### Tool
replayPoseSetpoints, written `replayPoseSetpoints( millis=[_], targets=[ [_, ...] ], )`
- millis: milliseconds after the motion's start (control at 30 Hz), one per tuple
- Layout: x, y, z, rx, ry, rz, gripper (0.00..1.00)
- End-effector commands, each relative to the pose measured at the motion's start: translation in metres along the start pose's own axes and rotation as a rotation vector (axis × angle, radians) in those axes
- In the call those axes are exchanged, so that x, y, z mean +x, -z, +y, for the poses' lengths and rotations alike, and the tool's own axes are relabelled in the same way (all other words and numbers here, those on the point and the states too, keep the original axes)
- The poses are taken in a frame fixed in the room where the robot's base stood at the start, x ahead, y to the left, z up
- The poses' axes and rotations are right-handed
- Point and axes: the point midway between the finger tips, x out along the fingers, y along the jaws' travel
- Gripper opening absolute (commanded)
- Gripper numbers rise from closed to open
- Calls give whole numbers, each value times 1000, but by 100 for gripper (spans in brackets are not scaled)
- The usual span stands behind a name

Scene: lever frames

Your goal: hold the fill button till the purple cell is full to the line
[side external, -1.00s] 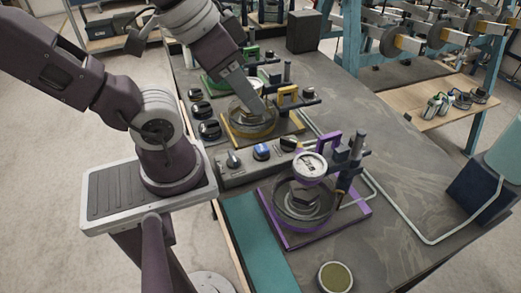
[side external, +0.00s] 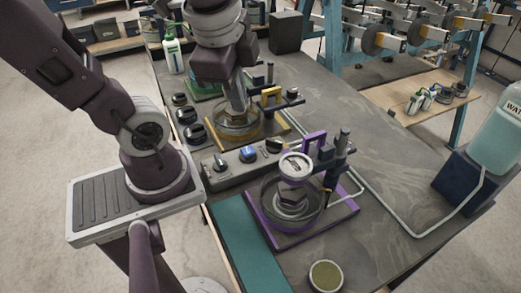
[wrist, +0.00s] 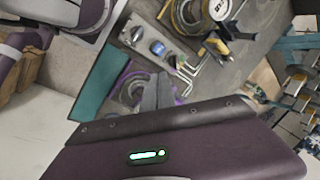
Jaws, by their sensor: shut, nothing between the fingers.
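The purple cell (side external: 291,203) stands on its purple-edged base, a round clear-walled dish with a dark block inside and a round dial (side external: 296,166) above. Its liquid level and line are too small to make out. A grey control box (side external: 231,168) beside it carries a blue button (side external: 247,153), a silver lever and a black knob; no label is readable. The blue button also shows in the wrist view (wrist: 157,48). My gripper (side external: 241,108) is shut and empty, its tip overlapping the yellow cell in the picture. In the wrist view, my fingers (wrist: 158,78) partly hide the purple cell (wrist: 133,90).
A yellow cell (side external: 262,128) stands behind the control box, with a green one beyond. Several black knobs (side external: 187,115) line the left table edge. A water bottle (side external: 501,125) on a dark stand feeds a pale tube across the table. A round olive-topped dish (side external: 326,276) sits in front.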

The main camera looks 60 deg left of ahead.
Motion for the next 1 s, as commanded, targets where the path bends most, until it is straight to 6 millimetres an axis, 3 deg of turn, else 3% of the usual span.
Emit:
replayPoseSetpoints(
  millis=[100,233,400,500,700,1000],
  targets=[
    [15,5,-12,497,-116,-147,0],
    [28,11,-24,1055,-318,-167,0],
    [39,18,-44,1725,-540,47,0],
    [40,20,-57,2026,-578,225,0],
    [39,20,-72,2343,-545,448,0],
    [38,20,-74,2386,-535,475,0]
  ],
)
